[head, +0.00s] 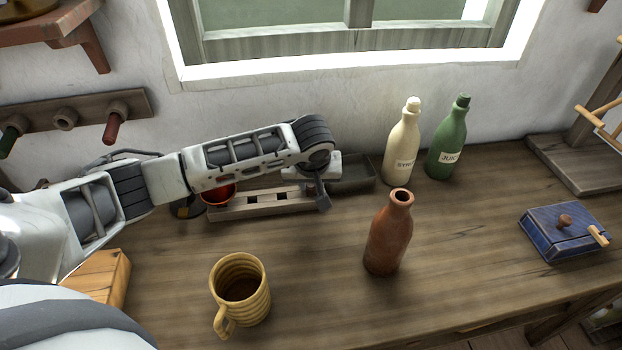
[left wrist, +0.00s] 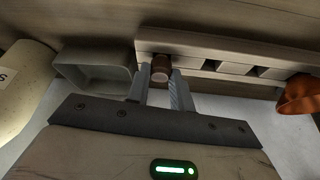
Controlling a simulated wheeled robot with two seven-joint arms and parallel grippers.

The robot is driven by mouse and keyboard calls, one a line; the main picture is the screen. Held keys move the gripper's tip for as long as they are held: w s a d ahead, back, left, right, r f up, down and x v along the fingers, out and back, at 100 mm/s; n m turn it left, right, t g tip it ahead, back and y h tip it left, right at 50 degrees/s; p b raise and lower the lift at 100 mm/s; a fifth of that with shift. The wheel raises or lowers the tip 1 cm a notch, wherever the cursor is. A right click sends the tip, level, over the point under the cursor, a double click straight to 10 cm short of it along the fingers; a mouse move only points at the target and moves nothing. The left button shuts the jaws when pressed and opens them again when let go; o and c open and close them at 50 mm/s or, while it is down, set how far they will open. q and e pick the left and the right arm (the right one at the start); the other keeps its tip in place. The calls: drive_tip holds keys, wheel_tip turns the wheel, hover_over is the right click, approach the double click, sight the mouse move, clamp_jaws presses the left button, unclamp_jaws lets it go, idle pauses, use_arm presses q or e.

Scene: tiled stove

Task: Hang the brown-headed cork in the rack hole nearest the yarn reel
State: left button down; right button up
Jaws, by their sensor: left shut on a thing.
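The brown-headed cork (left wrist: 160,68) is between the two fingers of my left gripper (left wrist: 160,88), which is shut on it. In the head view the left gripper (head: 322,196) is at the right end of the low wooden rack (head: 232,211), and the cork is hidden there. The rack has square dark holes, and its body also shows in the left wrist view (left wrist: 215,52). The cork is over or at the rack's end beside the grey tray; I cannot tell whether it is in a hole. I cannot make out the yarn reel for sure. My right gripper is not in view.
A grey tray (head: 358,178) adjoins the rack's right end; an orange-red bowl (head: 218,196) is at its left. A brown bottle (head: 388,240) and ribbed mug (head: 240,290) stand in front. Cream (head: 402,145) and green (head: 450,140) bottles stand behind.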

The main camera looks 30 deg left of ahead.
use_arm(q)
drive_tip(key=shift+f, duration=0.1)
drive_tip(key=c, duration=1.1)
unclamp_jaws()
drive_tip(key=shift+c, duration=0.2)
drive_tip(key=shift+s+d+r, duration=0.1)
drive_tip(key=shift+s+r, duration=0.05)
drive_tip(key=shift+r, duration=0.35)
drive_tip(key=v, duration=1.5)
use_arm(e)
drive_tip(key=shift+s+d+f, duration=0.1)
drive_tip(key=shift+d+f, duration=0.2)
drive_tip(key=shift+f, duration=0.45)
use_arm(q)
drive_tip(key=shift+f, duration=0.15)
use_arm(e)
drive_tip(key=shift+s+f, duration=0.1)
